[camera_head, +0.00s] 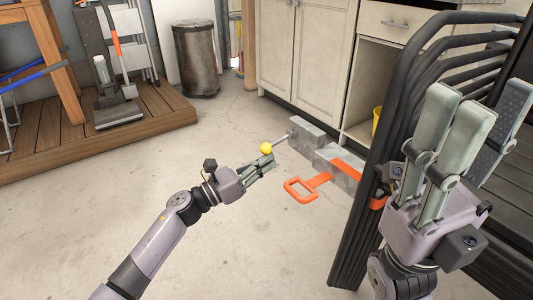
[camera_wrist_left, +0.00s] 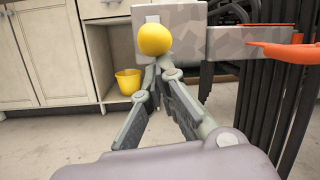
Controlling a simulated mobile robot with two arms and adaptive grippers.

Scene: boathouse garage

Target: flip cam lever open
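A lever with a yellow ball knob (camera_head: 266,148) on a thin metal rod (camera_head: 281,139) juts from a grey block fixture (camera_head: 308,134). The knob (camera_wrist_left: 155,39) also shows large in the left wrist view. An orange handle (camera_head: 300,190) extends from the same fixture on its right. I cannot tell which is the cam lever. My left gripper (camera_head: 270,163) is just below the knob, fingers pointing at the fixture. Its fingers (camera_wrist_left: 158,78) lean inward with a narrow gap and nothing visible between them; contact with the knob is unclear. My right gripper (camera_head: 470,110) is raised, open and empty.
Black stacked metal frames (camera_head: 400,110) stand right of the fixture, behind my right gripper. Pale cabinets (camera_head: 310,50) are behind it, with a yellow bucket (camera_wrist_left: 129,82) in an open bay. A metal bin (camera_head: 196,60) stands further back.

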